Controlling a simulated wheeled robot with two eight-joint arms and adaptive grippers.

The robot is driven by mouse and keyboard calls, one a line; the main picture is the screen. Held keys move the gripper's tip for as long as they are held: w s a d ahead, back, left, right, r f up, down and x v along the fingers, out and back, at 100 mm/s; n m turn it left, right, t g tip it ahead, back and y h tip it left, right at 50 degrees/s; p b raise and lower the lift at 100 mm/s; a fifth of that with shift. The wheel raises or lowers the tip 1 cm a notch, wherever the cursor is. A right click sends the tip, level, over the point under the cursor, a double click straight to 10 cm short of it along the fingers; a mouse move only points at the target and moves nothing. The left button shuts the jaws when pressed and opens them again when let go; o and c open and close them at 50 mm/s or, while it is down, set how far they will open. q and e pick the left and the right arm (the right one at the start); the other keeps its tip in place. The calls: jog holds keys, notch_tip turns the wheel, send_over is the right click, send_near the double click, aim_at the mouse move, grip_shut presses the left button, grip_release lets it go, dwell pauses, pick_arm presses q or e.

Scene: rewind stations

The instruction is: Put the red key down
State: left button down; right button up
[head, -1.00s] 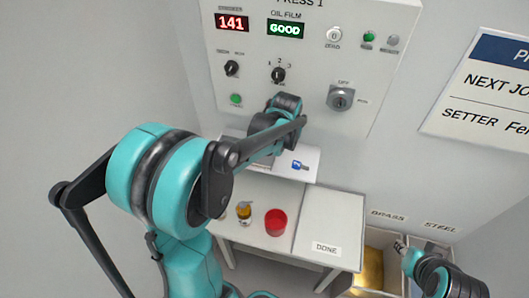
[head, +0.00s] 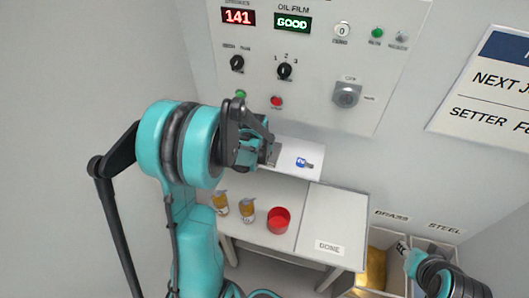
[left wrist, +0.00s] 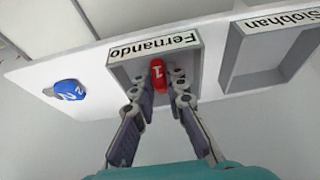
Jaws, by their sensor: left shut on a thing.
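The red key (left wrist: 158,76), marked 1, is between the fingertips of my left gripper (left wrist: 158,92) in the left wrist view. My left gripper is shut on it. The key is at the open-topped tray labelled Fernando (left wrist: 196,62), over its floor; I cannot tell whether it touches. In the head view my left gripper (head: 268,152) is at the small white shelf (head: 300,148), and the red key is hidden there. A blue key (left wrist: 68,90), marked 2, lies on the shelf; it also shows in the head view (head: 303,162). My right gripper's fingers are not clear at lower right.
A second tray labelled Siobhan (left wrist: 270,62) is beside the first. The control panel (head: 320,105) rises above the shelf. Bins labelled brass (head: 382,288) and steel stand at lower right.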

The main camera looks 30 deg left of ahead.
pick_arm(q)
jog(key=shift+s, duration=0.1)
jog(key=shift+f+b, duration=0.25)
jog(key=shift+b, duration=0.05)
jog(key=c, duration=1.5)
grip_release()
jog(key=shift+c, duration=0.2)
jog(key=shift+r, duration=0.1)
